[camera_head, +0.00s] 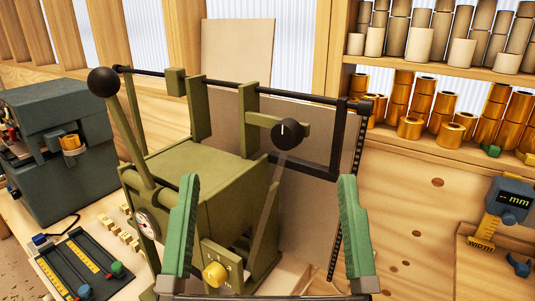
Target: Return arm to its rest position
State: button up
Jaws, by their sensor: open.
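My gripper (268,230) shows at the bottom middle of the head camera view. Its two green ridged fingers stand upright and wide apart, with nothing held between them. Behind the fingers stands an olive-green machine (205,175) with a black-knobbed lever (103,82), a black crossbar, a dark round knob (287,132) and a yellow knob (215,274) low on its front. The gap between the fingers and the machine is hard to judge. The rest of my arm is out of view.
A dark grey-green machine (50,150) stands at the left, with a slider panel (80,268) in front. Shelves at the upper right hold several gold rolls (410,128) and pale rolls (418,44). A gauge (505,205) stands at the right edge. Bare wood (410,210) lies between.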

notch_tip(320, 180, up, 40)
jog(key=p, duration=3.7)
jog(key=shift+a+y, duration=0.3)
jog(key=shift+y, duration=0.1)
